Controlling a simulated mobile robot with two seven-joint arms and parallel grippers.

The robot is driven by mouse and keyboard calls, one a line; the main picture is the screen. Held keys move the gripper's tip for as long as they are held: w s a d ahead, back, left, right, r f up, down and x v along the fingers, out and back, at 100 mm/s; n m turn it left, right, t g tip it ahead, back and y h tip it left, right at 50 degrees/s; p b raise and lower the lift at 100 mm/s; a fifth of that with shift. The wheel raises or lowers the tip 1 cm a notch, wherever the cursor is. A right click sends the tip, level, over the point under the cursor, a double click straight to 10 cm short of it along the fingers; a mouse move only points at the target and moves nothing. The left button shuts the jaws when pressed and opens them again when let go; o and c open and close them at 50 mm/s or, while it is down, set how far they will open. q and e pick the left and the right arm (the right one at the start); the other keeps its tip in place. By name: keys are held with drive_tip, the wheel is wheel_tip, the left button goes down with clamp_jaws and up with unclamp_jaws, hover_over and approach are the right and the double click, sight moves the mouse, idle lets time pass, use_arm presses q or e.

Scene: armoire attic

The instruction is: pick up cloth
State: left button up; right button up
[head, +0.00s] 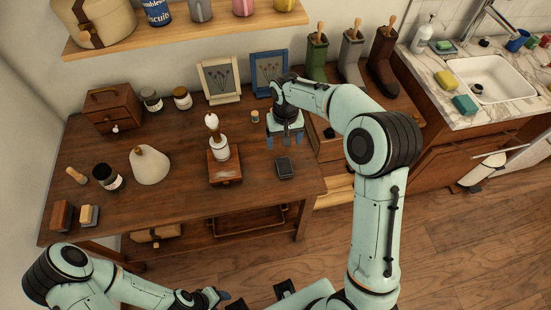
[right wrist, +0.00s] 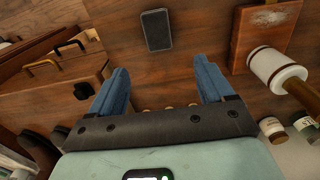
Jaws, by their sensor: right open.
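No thing is plainly a cloth. A small dark grey rectangle with rounded corners and a paler edge (head: 285,167) lies flat on the brown wooden table (head: 180,200); it may be the folded cloth, but I cannot tell for sure. It also shows in the right wrist view (right wrist: 156,31), ahead of the fingertips and roughly between their lines. My right gripper (head: 285,141) is open and empty, pointing down over the table behind the rectangle, not touching it. It also shows in the right wrist view (right wrist: 162,68). My left gripper (head: 212,297) is low at the front, its jaws unclear.
A white spool-like stand on a wooden block (head: 225,168) stands left of the rectangle. Two picture frames (head: 219,80) stand at the back. A white cone (head: 149,166) and dark jar (head: 108,177) are farther left. Bare table lies in front of the rectangle.

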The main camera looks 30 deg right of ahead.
hover_over(285, 165)
wheel_tip(285, 165, down, 8)
drive_tip(key=shift+a+f, duration=0.1)
drive_tip(key=shift+f, duration=2.4)
drive_tip(key=c, duration=1.1)
